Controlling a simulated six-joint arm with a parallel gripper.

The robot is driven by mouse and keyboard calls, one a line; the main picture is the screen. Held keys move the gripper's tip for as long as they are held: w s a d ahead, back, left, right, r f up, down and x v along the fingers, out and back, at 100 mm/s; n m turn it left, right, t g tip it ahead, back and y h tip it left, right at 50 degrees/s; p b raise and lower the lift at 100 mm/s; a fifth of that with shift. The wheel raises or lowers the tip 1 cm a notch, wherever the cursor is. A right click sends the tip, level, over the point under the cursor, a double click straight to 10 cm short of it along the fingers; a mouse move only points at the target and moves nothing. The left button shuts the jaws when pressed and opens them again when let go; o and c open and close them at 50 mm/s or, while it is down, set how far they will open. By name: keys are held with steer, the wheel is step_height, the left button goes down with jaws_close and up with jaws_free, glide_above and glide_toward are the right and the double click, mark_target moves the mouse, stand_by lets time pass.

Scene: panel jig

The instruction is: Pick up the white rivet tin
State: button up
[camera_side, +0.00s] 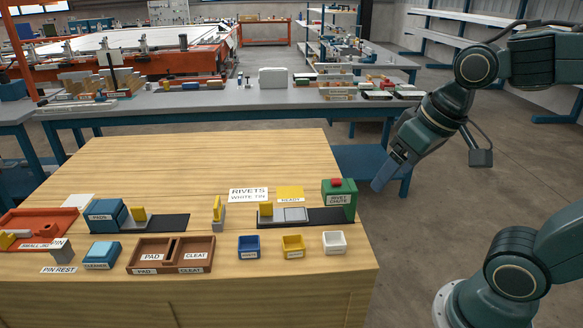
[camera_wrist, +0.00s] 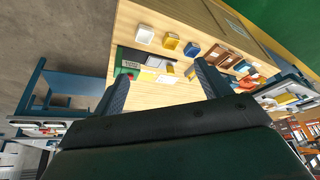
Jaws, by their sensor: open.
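The white rivet tin (camera_side: 334,242) is a small open box at the right end of a row of three tins, near the front right of the wooden table. It also shows at the top of the wrist view (camera_wrist: 144,34). Beside it stand a yellow tin (camera_side: 293,245) and a blue tin (camera_side: 249,246). My gripper (camera_side: 384,174) is up and off the table's right side, well apart from the tins. In the wrist view its two fingers (camera_wrist: 160,80) are spread with nothing between them. The tin's contents are too small to tell.
Behind the tins is a dark strip with a green rivet chute (camera_side: 338,199) at its right end. A sign (camera_side: 248,194) reads "RIVETS WHITE TIN". A brown pad and cleat tray (camera_side: 172,254) lies to the left. The table's back half (camera_side: 210,160) is clear.

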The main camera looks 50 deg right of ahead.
steer(key=w+d+f+m+g, duration=0.2)
steer(key=w+d+f+m, duration=0.15)
steer(key=w+f, duration=0.4)
steer(key=m+g, duration=0.3)
steer(key=m, duration=0.1)
glide_above(334, 238)
steer(key=s+a, duration=0.1)
steer(key=a, duration=0.1)
step_height(334, 238, down, 9)
steer(key=shift+d+f, duration=0.1)
steer(key=shift+f, duration=0.05)
steer(key=shift+s+f, duration=0.1)
steer(key=shift+f, duration=4.1)
steer(key=shift+s+f, duration=0.1)
steer(key=shift+f, duration=2.5)
